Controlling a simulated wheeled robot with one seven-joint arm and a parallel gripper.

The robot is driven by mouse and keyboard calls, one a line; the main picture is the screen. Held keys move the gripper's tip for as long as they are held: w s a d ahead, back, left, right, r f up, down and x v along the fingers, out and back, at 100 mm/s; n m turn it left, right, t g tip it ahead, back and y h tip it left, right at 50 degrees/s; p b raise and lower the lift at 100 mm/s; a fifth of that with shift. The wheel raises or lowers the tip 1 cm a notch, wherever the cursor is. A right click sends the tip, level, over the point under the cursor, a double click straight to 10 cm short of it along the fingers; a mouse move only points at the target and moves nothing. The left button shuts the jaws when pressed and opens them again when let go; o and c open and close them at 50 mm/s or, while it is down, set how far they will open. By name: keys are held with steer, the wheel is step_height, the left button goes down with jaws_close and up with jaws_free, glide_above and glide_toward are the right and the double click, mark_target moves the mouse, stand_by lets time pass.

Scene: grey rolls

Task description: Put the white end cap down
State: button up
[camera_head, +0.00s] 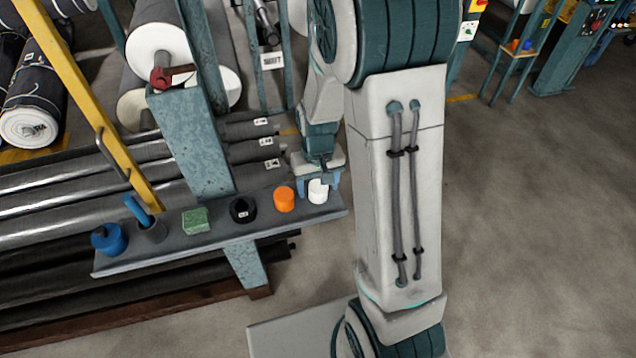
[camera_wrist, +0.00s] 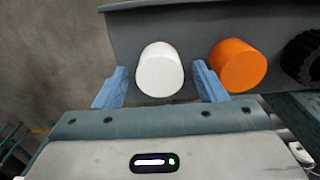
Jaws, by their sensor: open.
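The white end cap (camera_head: 318,191) stands on the grey shelf (camera_head: 160,256) near its right end. In the wrist view the white end cap (camera_wrist: 160,70) lies between the two blue fingers of my gripper (camera_wrist: 163,86). Small gaps show between the cap and the fingers, so the gripper is open around it. In the head view my gripper (camera_head: 318,184) is at the shelf's right end, its fingers on either side of the cap. The cap appears to rest on the shelf.
An orange cap (camera_head: 284,199) stands just left of the white one, close to one finger. Grey rolls lie behind.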

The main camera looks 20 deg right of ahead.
mark_target(318, 186)
step_height(318, 186, up, 11)
steer(key=s+r+t, duration=0.1)
steer(key=s+r, duration=0.2)
steer(key=s, duration=0.4)
steer(key=s+r+t, duration=0.1)
steer(key=s+r, duration=0.3)
steer(key=s, duration=0.3)
steer(key=shift+a+t, duration=0.2)
steer(key=shift+t, duration=0.2)
steer(key=shift+w+r, duration=0.1)
stand_by(0.5)
